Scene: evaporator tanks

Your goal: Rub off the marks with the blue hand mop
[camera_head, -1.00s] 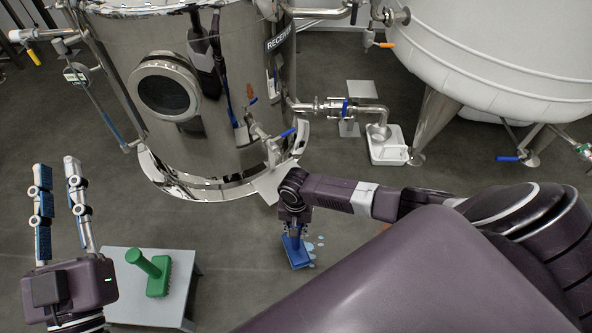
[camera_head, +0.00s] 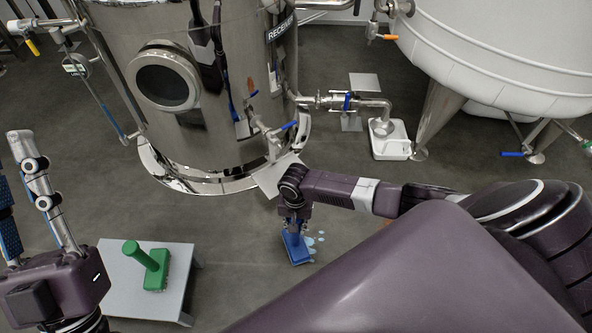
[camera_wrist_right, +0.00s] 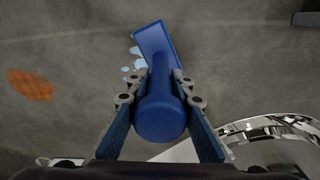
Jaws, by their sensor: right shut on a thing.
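The blue hand mop (camera_head: 297,248) is in my right gripper (camera_head: 296,222), which is shut on its handle and points down beside the steel tank. In the right wrist view the blue mop (camera_wrist_right: 158,110) stands between the two fingers of the right gripper (camera_wrist_right: 160,90), its flat head at the floor. Light-blue marks (camera_head: 315,240) lie on the floor just right of the mop head; they also show in the right wrist view (camera_wrist_right: 136,66), beside the head. Part of the marks may be hidden under the mop. My left gripper (camera_head: 22,205) is open and empty at the left.
A green hand brush (camera_head: 150,268) stands on a low grey table (camera_head: 183,292) at the lower left. The steel receiver tank (camera_head: 215,110) stands behind the mop. A white basin (camera_head: 389,140) under a pipe and an orange floor patch (camera_wrist_right: 32,84) are nearby.

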